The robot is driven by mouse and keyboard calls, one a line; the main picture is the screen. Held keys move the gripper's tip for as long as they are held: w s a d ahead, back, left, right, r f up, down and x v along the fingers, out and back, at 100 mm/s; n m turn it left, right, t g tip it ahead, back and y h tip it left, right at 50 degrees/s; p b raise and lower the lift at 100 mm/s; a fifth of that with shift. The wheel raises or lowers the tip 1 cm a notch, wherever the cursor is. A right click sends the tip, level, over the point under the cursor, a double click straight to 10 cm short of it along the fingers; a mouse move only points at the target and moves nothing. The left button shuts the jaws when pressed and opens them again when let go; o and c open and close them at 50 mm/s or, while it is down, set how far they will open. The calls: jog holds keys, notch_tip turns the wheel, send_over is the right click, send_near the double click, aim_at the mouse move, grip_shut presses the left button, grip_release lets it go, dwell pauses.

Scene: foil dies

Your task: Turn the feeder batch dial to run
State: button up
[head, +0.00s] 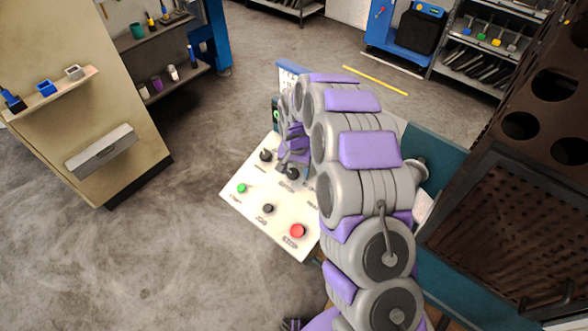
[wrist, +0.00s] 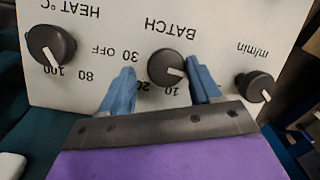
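The batch dial (wrist: 166,67) is a round black knob with a white pointer line, under the upside-down word BATCH on a white panel (wrist: 215,25). Its pointer aims right and slightly down in the wrist view, near the 10 mark; 20 and 30 show partly around it. I cannot make out a run mark. My gripper (wrist: 161,70) has its two blue fingers apart, one on each side of the dial. The right finger is very close to the dial; a small gap shows on the left. In the head view the dial (head: 293,174) sits below my gripper (head: 290,162), partly covered.
The heat knob (wrist: 51,46) and the m/min knob (wrist: 256,87) flank the dial. A green button (head: 242,188), a black jog control (head: 267,208) and a red stop button (head: 297,231) sit nearer on the panel. A brown perforated rack (head: 520,200) stands at right.

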jog(key=shift+a, duration=0.15)
jog(key=shift+c, duration=1.4)
jog(key=shift+a+f, duration=0.1)
jog(key=shift+a, duration=0.3)
jog(key=c, duration=0.3)
jog(key=shift+d, duration=0.15)
jog(key=c, duration=0.3)
jog(key=shift+n+p, duration=0.4)
jog(key=shift+n, duration=0.1)
